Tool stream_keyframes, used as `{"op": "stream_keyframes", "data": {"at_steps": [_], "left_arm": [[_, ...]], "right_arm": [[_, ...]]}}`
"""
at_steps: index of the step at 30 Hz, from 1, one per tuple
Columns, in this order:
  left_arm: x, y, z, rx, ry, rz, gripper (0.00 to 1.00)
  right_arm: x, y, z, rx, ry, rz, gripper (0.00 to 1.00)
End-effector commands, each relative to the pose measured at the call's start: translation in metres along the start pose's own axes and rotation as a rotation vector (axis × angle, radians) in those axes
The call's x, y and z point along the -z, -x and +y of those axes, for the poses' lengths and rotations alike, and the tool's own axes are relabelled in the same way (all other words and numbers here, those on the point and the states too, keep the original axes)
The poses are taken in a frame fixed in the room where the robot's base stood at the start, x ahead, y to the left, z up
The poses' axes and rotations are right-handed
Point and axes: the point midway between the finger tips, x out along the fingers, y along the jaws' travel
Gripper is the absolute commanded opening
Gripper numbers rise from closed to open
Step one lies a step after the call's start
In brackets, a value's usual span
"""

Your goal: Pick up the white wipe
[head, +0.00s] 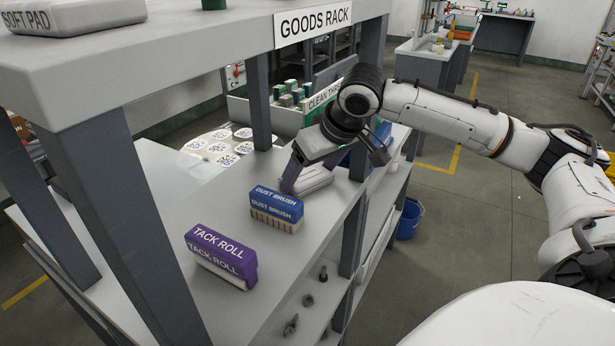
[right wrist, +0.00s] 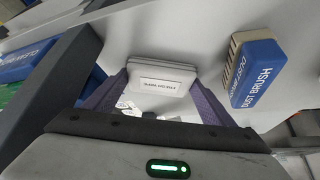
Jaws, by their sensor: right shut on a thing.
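The white wipe (head: 318,179) is a small pale block on the middle shelf of the rack, to the right of the blue dust brush. It also shows in the right wrist view (right wrist: 162,73), with small dark lettering on its side. My right gripper (head: 305,182) reaches down over it from the right. Its two purple-grey fingers are shut on the wipe, one on each side. I cannot tell whether the wipe is clear of the shelf. My left gripper is not in view.
The blue dust brush (head: 276,206) stands close to the gripper, and the purple tack roll (head: 221,256) lies nearer. The rack's top board (head: 190,50) and its grey posts (head: 260,100) frame the shelf. A blue bucket (head: 409,219) stands on the floor at right.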

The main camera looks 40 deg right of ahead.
Motion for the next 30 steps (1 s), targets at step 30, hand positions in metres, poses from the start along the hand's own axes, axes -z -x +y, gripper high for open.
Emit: {"op": "stream_keyframes", "data": {"at_steps": [30], "left_arm": [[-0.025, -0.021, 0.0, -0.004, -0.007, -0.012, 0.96]], "right_arm": [[-0.066, 0.074, 0.002, -0.009, 0.001, -0.001, 0.56]]}}
